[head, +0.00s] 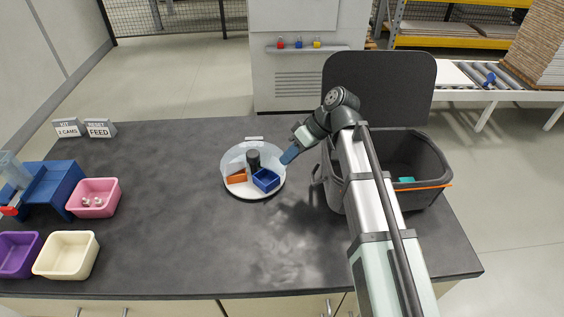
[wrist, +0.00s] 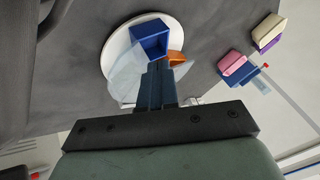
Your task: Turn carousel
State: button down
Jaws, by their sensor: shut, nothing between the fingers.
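The carousel (head: 232,188) is a round white plate on the dark table, with a black centre post (head: 253,160) and a translucent upright part (head: 234,161). A blue open box (head: 266,180) and an orange piece (head: 237,177) sit on it. My gripper (head: 289,155) is at the right rim of the carousel, fingers together and empty. In the wrist view the blue fingers (wrist: 157,85) lie over the plate (wrist: 117,45), close to the translucent part (wrist: 125,72) and the blue box (wrist: 150,38). I cannot tell whether they touch.
A large dark bin (head: 335,185) stands right of the carousel. At left are a pink bin (head: 93,188), a purple bin (head: 17,254), a cream bin (head: 66,255) and a blue device (head: 50,188). Two signs (head: 100,129) stand behind. The table's front middle is clear.

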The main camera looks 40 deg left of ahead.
aim_at(260, 184)
jog(key=x, duration=0.9)
dwell(0.3)
jog(key=shift+s+m, duration=0.2)
jog(key=shift+m, duration=0.2)
jog(key=shift+s, duration=0.1)
jog(key=shift+s+a+m+t+y, duration=0.1)
jog(key=shift+s+m+t+y, duration=0.75)
jog(key=shift+m, duration=0.55)
jog(key=s+m+t, duration=0.1)
jog(key=s+a+m+t, duration=0.1)
jog(key=m, duration=0.1)
jog(key=shift+a+y, duration=0.15)
jog(key=shift+y, duration=0.1)
jog(key=shift+s+a, duration=0.1)
jog(key=shift+a, duration=0.15)
jog(key=shift+s, duration=0.1)
jog(key=shift+r, duration=0.15)
